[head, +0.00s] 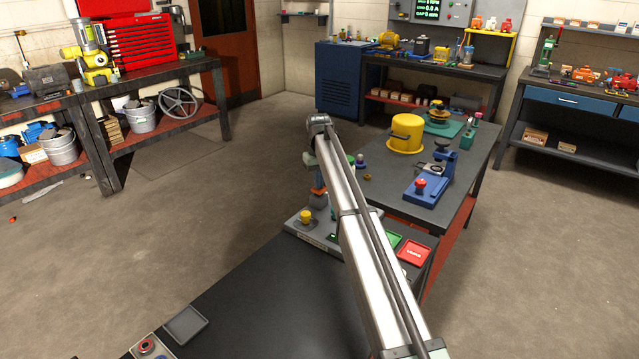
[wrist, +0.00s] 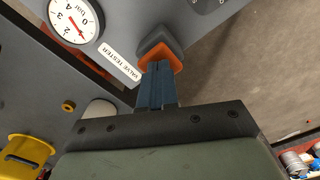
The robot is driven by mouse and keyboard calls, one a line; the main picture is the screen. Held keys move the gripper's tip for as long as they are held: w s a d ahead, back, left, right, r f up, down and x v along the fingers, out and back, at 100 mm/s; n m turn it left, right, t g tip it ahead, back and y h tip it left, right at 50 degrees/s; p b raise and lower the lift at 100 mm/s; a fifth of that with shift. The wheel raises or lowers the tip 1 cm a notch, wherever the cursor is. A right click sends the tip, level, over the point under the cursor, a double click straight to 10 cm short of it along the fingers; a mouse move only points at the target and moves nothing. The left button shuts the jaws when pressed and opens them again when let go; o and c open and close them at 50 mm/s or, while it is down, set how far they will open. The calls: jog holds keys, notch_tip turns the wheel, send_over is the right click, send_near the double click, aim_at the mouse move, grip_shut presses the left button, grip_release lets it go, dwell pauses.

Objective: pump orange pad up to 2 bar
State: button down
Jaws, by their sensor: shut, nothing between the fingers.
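The orange pad (wrist: 161,52), with a dark grey block behind it, is at the top middle of the wrist view, on the grey valve tester (wrist: 128,42). A round white gauge (wrist: 76,20) marked in bar, with a red needle, is at upper left; its exact reading is hard to tell. My gripper (wrist: 157,68) has its blue fingers shut and empty, tips at the pad's edge; I cannot tell if they touch. In the head view the tester base (head: 318,238) stands mid-picture, partly behind my arm; an orange part (head: 318,194) shows beneath my wrist.
A yellow knob (head: 305,215) is on the tester's base. Green and red trays (head: 413,252) lie to its right, partly behind my arm. A yellow pot (head: 405,134) and a blue fixture with a red knob (head: 427,190) stand on the bench behind. The near bench top is mostly clear.

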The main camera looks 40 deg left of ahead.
jog(key=shift+r, duration=1.8)
jog(key=shift+f, duration=0.15)
jog(key=shift+f, duration=1.65)
jog(key=shift+r, duration=1.75)
jog(key=shift+f, duration=0.15)
